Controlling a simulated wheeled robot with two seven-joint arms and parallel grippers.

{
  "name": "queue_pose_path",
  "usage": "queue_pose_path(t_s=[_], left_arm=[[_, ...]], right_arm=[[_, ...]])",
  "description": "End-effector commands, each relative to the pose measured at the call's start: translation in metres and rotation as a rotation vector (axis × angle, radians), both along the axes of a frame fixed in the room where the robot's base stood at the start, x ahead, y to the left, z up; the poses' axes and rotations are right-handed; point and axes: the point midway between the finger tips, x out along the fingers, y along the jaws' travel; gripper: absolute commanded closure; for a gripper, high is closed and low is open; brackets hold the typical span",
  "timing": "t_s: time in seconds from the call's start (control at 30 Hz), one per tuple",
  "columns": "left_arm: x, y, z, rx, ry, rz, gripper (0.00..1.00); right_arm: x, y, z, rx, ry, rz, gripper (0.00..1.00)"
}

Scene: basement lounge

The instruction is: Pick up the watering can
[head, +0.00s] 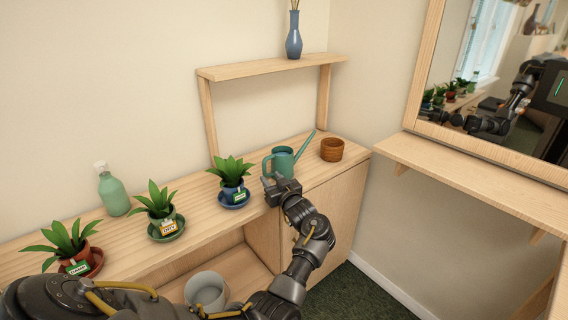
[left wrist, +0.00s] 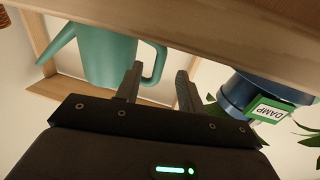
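The green watering can (head: 283,160) stands on the wooden cabinet top near the corner, its spout pointing up to the right and its handle on the left. My left gripper (head: 279,186) is just in front of the can, at the cabinet's front edge. In the left wrist view the picture is upside down; the can (left wrist: 107,58) and its handle lie beyond the fingers. The left fingers (left wrist: 160,88) are apart with nothing between them, and the handle appears between or just behind them. My right gripper is not in view.
A potted plant in a blue pot (head: 233,181) with a green label stands left of the can; its label (left wrist: 270,110) reads DAMP. A brown pot (head: 332,149) stands to the right. A raised shelf (head: 270,68) is above. More plants and a green bottle (head: 113,193) stand farther left.

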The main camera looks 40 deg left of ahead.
Motion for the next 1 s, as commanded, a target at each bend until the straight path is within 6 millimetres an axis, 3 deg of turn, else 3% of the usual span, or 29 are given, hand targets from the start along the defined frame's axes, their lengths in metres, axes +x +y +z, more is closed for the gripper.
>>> queue_pose_path(t_s=[0.23,0.57,0.87,1.0], left_arm=[[0.017,0.034,0.000,0.002,0.001,0.001,0.61],[0.020,0.040,0.000,0.000,0.000,0.000,0.61],[0.020,0.040,0.000,0.000,0.001,0.000,0.99],[0.020,0.040,0.000,0.000,0.001,0.000,1.00]], right_arm=[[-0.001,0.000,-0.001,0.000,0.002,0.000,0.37],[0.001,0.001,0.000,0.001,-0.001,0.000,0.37],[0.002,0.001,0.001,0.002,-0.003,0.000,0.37],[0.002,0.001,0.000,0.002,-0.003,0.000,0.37]])
